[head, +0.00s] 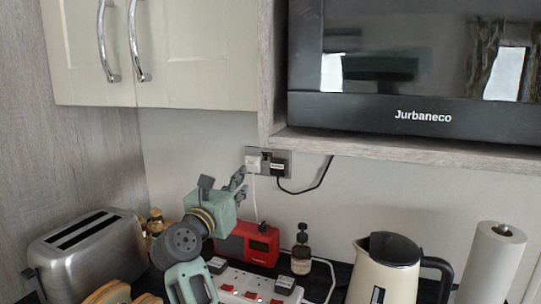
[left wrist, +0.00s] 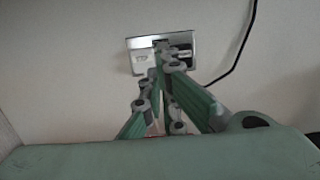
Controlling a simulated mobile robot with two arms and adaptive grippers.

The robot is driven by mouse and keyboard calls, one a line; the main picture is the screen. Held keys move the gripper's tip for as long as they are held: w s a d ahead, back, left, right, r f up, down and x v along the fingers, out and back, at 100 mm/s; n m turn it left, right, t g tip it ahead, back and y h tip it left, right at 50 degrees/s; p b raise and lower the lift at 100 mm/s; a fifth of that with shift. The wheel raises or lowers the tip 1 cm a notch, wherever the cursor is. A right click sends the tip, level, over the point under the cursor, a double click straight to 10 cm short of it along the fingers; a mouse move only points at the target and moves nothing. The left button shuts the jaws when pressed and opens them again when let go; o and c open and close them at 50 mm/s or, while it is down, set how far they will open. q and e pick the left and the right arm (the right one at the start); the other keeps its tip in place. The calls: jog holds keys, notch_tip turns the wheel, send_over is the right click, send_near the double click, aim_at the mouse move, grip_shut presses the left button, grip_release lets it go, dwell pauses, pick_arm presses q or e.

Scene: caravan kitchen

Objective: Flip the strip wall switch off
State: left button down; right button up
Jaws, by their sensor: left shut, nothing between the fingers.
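A metal wall socket (head: 284,155) with two plugs is on the wall below the microwave shelf. A white plug (head: 253,161) sits in its left half and a black plug (head: 277,166) in its right half. In the left wrist view the socket plate (left wrist: 182,40) is straight ahead. My left gripper (head: 240,180) is shut and empty, its fingertips just below and left of the socket. In the left wrist view its fingertips (left wrist: 164,52) overlap the middle of the plate; I cannot tell if they touch. The small switches are too small or hidden to read. My right gripper is not in view.
A white power strip (head: 232,280) with red switches lies on the counter below my left arm. A red radio (head: 262,246), a small bottle (head: 301,250), a toaster (head: 90,255), a kettle (head: 385,268) and a paper roll (head: 492,262) stand around. The microwave (head: 420,75) overhangs at right.

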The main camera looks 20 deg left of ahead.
pick_arm(q)
jog(key=p, duration=0.2)
send_near(266, 154)
jog(key=w, duration=0.4)
jog(key=shift+w+r, duration=0.15)
jog(key=shift+r, duration=0.1)
jog(key=shift+w+p, duration=0.3)
jog(key=shift+w, duration=0.65)
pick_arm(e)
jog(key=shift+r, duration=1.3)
pick_arm(q)
jog(key=shift+a, duration=0.1)
